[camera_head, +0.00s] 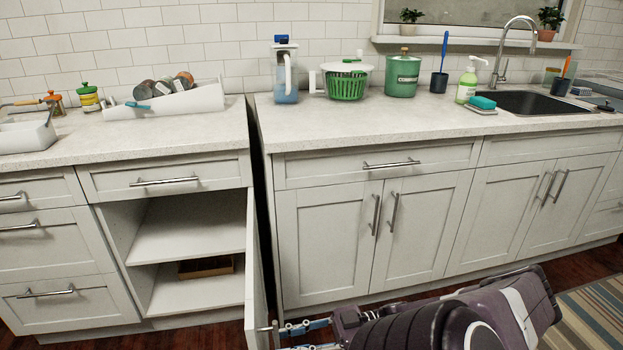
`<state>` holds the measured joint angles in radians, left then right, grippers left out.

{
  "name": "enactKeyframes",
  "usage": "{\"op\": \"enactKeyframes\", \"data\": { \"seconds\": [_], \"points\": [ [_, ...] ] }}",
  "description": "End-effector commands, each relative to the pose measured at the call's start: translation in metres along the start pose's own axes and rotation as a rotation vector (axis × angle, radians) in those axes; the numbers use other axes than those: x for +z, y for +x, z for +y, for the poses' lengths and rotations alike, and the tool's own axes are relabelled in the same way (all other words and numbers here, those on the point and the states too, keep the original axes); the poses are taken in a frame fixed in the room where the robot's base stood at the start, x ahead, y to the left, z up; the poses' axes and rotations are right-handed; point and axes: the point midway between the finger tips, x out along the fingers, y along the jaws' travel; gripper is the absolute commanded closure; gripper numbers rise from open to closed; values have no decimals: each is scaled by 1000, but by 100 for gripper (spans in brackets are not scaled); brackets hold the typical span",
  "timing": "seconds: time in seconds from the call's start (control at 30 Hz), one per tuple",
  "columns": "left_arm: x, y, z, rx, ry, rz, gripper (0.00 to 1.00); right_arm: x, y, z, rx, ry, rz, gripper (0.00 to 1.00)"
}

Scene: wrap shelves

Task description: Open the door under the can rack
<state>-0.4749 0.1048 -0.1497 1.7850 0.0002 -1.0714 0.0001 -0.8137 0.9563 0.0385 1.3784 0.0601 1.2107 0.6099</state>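The white can rack (185,103), holding several dark cans lying on their sides, stands on the left counter. The cabinet door (252,275) below it is swung wide open and seen nearly edge-on, hinged on the right of its opening. Two shelves (195,230) show inside, with a small brown box (206,266) on the lower one. My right gripper (290,330) is low at the bottom edge, just right of the door's lower front end. Its fingers are partly cut off, and I cannot tell whether they touch the door. My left gripper is not in view.
A closed drawer (165,182) sits above the opening, and closed drawers (45,245) stand to its left. Closed double doors (375,235) are on the right. A narrow dark gap separates the two counters. A striped rug (597,315) lies at lower right.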

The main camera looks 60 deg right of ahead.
Motion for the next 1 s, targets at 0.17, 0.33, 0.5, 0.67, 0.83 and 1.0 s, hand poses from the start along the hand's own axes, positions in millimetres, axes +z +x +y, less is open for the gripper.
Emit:
{"op": "enactKeyframes", "data": {
  "seconds": [0.17,0.33,0.5,0.67,0.83,1.0],
  "points": [
    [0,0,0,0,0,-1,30,2,-41,0,3,1,-5,74],
    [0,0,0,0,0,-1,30,1,-74,0,3,1,-4,74],
    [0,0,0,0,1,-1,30,0,-92,0,1,0,-1,74],
    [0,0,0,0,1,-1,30,0,-97,0,0,0,0,74],
    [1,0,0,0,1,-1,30,0,-96,0,0,0,0,74],
    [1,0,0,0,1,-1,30,0,-96,0,0,0,0,74]
  ]
}}
